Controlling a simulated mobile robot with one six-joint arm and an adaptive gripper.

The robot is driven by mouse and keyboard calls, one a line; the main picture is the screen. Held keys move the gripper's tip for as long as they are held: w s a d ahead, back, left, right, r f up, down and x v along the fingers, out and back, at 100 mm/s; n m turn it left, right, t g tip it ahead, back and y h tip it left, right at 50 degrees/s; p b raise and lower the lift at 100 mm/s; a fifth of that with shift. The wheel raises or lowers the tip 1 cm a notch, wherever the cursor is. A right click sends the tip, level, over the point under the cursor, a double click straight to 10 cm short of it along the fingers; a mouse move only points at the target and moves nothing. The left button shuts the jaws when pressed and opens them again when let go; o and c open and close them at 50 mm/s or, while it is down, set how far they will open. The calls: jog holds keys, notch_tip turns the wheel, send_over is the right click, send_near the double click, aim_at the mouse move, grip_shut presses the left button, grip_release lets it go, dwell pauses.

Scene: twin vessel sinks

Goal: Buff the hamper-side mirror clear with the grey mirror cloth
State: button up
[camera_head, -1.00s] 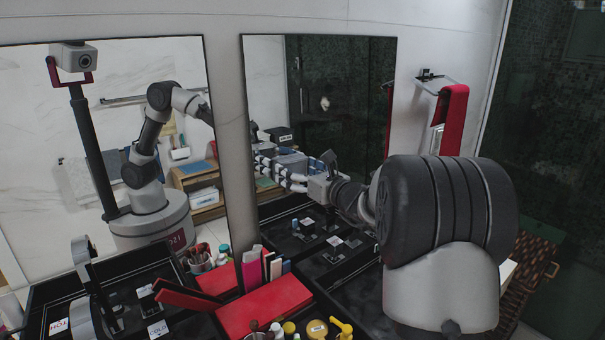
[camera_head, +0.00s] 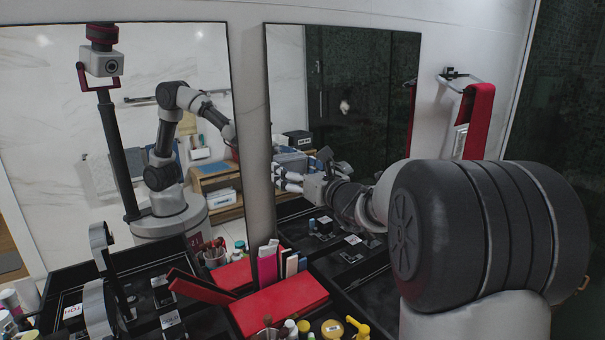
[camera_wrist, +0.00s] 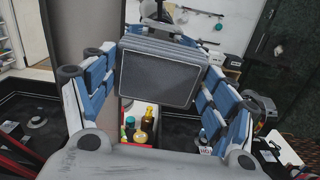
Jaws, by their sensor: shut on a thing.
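The hamper-side mirror (camera_head: 385,85) is the right-hand one and reflects a dark wall. A small pale spot (camera_head: 345,106) shows on its upper middle; I cannot tell whether it is a mark or a reflection. My gripper (camera_head: 288,168) is at this mirror's lower left part. In the wrist view, my gripper (camera_wrist: 158,80) is shut on a grey, flat, pad-like thing with a darker face, which I take for the grey mirror cloth (camera_wrist: 158,78). I cannot tell whether the cloth touches the glass. My arm hides the mirror's lower right.
A second mirror (camera_head: 190,75) hangs at left. A red box (camera_head: 280,305), bottles and a brush cup stand on the black counter below. A metal tap (camera_head: 100,250) rises at left. A red towel (camera_head: 475,120) hangs from a rail at right.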

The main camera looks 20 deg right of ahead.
jog(key=shift+s+d+r, duration=0.1)
jog(key=shift+s+d, duration=0.1)
jog(key=shift+s, duration=0.75)
jog(key=shift+s+d, duration=0.15)
jog(key=shift+s, duration=0.8)
jog(key=shift+s+d+r, duration=0.1)
jog(key=shift+s+d, duration=0.1)
jog(key=shift+s, duration=0.75)
jog(key=s, duration=0.3)
jog(key=shift+d, duration=0.3)
